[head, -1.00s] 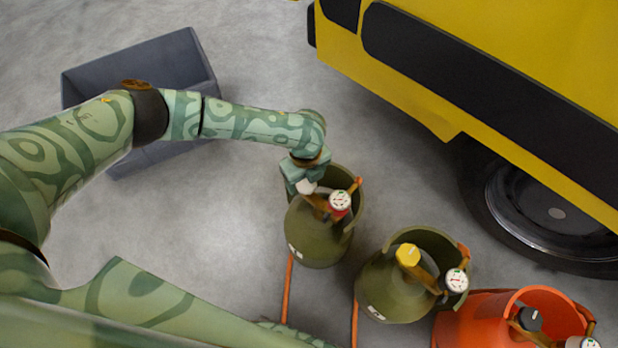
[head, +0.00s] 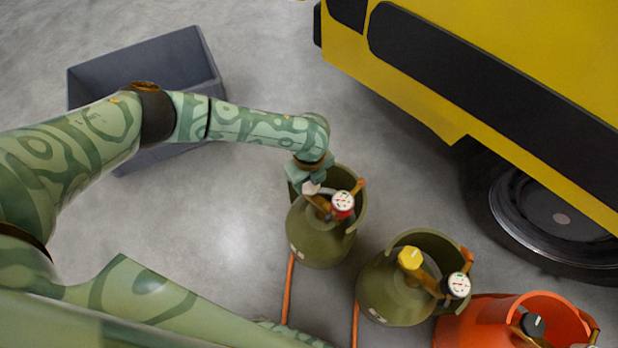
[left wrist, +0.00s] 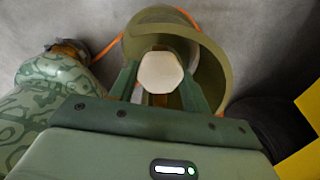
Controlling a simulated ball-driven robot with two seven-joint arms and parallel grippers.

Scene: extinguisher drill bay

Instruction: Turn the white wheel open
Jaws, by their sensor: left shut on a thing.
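The white wheel (left wrist: 160,72) sits between the two fingers of my left gripper (left wrist: 158,85) in the left wrist view. The gripper is shut on it. In the head view the wheel (head: 311,187) is mostly hidden under my left gripper (head: 308,180). It tops the leftmost olive-green cylinder (head: 318,235), which stands upright with a collar around its valve. A gauge with a white face and red rim (head: 343,203) sits beside the wheel. My right gripper is not in view.
A second olive cylinder (head: 385,292) with a yellow wheel (head: 410,258) and an orange cylinder (head: 475,322) with a black wheel (head: 532,324) stand to the right. A yellow vehicle (head: 420,95) fills the upper right. A grey bin (head: 145,62) stands upper left.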

